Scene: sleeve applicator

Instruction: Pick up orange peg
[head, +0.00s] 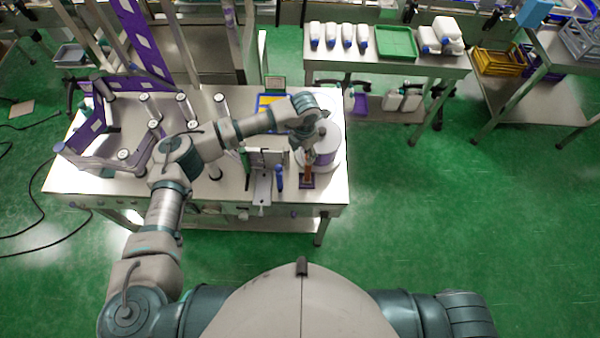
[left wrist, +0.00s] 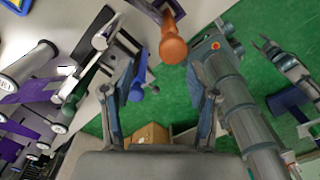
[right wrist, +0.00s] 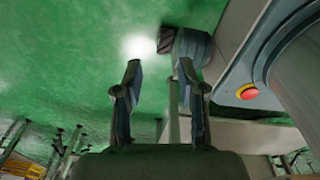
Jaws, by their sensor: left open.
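The orange peg (head: 308,170) is upright in a small dark base near the front right of the table, beside a blue-handled item (head: 280,177). My left gripper (head: 306,146) is just above it, pointing down. In the left wrist view, the orange peg (left wrist: 172,46) has a round head and lies ahead of the open fingers (left wrist: 165,82). The fingers are apart, with nothing visible between them. The blue item (left wrist: 139,76) shows close to the left finger in that view. My right gripper (right wrist: 163,85) shows only in its wrist view, fingers apart and empty over green floor.
A metal fixture (head: 264,180) stands left of the blue item. A white and purple round container (head: 325,150) stands close behind my left gripper. Another table (head: 440,67) holds bottles and a green tray (head: 397,43).

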